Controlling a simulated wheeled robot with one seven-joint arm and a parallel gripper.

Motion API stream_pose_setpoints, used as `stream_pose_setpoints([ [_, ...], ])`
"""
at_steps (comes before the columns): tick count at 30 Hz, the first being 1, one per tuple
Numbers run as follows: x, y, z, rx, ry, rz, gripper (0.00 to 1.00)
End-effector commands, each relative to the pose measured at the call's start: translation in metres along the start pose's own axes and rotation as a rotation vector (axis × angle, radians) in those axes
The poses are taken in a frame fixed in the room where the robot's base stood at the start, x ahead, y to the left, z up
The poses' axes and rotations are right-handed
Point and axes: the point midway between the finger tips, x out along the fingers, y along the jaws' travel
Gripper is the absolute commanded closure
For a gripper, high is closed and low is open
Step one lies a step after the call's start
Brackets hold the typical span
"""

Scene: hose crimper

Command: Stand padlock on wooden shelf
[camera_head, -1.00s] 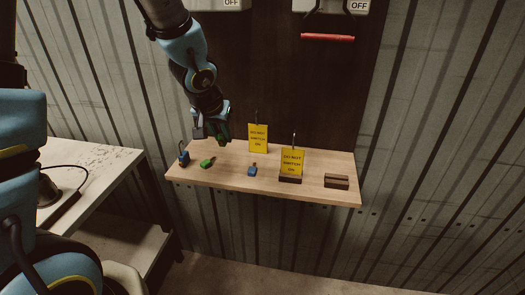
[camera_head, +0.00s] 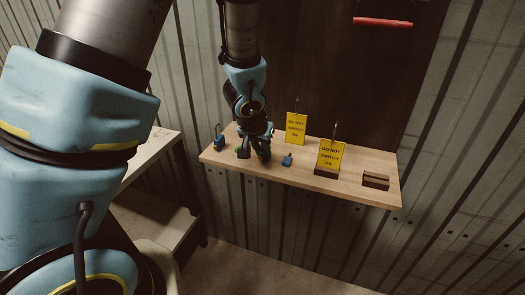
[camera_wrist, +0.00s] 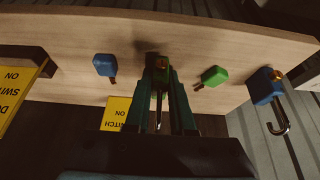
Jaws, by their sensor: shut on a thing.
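My gripper (camera_head: 255,152) is low over the left half of the wooden shelf (camera_head: 220,158). It is shut on a green padlock. In the wrist view, the green padlock (camera_wrist: 161,74) sits between the fingers (camera_wrist: 160,82), its shackle pointing back toward the wrist. The padlock is over or on bare shelf wood; I cannot tell whether it touches. In the head view, the fingers hide most of it.
A blue padlock (camera_head: 219,143) stands at the shelf's left end. A green key (camera_wrist: 211,76) and a blue key (camera_head: 287,160) lie on either side of the gripper. Yellow tags (camera_head: 296,128) (camera_head: 331,154) stand behind and right. A wooden block (camera_head: 375,181) sits far right.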

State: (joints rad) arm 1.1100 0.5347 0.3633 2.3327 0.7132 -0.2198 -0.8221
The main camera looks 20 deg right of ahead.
Motion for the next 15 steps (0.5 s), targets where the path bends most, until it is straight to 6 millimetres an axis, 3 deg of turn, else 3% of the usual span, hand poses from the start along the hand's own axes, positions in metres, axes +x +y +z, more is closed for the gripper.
stream_pose_setpoints([
  [8,0.0026,-0.0001,0.0011,0.0,0.001,0.0,1.0],
  [9,0.0029,-0.0001,0.0013,0.0,0.0,0.0,0.77],
  [15,0.0018,-0.0001,0.0008,0.0,0.0,0.0,0.54],
])
